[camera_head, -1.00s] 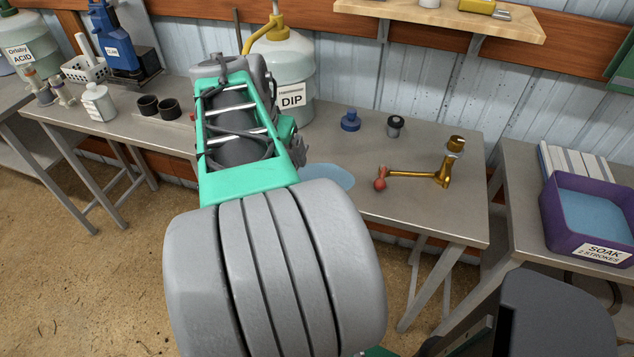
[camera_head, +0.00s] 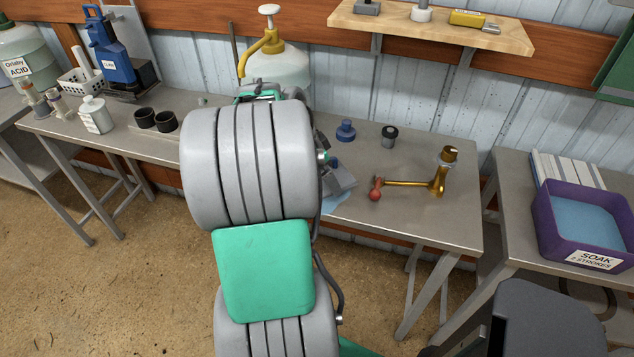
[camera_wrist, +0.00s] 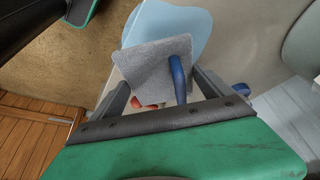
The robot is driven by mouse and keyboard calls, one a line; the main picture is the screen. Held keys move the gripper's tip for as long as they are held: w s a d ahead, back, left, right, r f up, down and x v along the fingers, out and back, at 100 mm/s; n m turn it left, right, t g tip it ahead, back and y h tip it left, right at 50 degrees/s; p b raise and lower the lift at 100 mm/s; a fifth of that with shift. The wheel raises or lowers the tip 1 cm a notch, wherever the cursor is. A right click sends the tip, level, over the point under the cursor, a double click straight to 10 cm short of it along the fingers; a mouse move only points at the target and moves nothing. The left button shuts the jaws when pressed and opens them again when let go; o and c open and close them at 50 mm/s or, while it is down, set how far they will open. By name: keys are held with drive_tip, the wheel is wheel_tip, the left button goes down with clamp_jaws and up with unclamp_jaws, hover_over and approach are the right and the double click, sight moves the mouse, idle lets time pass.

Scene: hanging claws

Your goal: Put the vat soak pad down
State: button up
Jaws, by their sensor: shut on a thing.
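The vat soak pad, taken to be the grey square pad (camera_wrist: 150,62) with a blue handle (camera_wrist: 178,80), is in the wrist view. My gripper (camera_wrist: 165,85) is shut on it, one finger on each side. A light blue flat patch (camera_wrist: 178,28) lies on the bench top just beyond and partly behind the pad. In the head view the pad (camera_head: 341,178) seems to show as a grey corner beside my arm, over the light blue patch (camera_head: 333,203). Whether the pad touches the bench is not clear. My arm hides most of the gripper in the head view.
A brass lever (camera_head: 410,184) with a red knob, a blue knobbed piece (camera_head: 345,131) and a dark-capped jar (camera_head: 389,136) stand on the metal bench (camera_head: 430,225). A purple soak tub (camera_head: 543,222) stands on the right bench. A large bottle (camera_head: 290,68) stands behind my arm.

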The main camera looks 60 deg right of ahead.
drive_tip(key=f, duration=0.1)
drive_tip(key=w+f, duration=0.1)
drive_tip(key=f, duration=0.1)
drive_tip(key=w+f+p, duration=0.1)
drive_tip(key=f, duration=0.1)
drive_tip(key=shift+w+d, duration=0.1)
drive_tip(key=shift+d, duration=0.1)
drive_tip(key=shift+f, duration=0.35)
drive_tip(key=o, duration=1.1)
drive_tip(key=shift+f, duration=0.1)
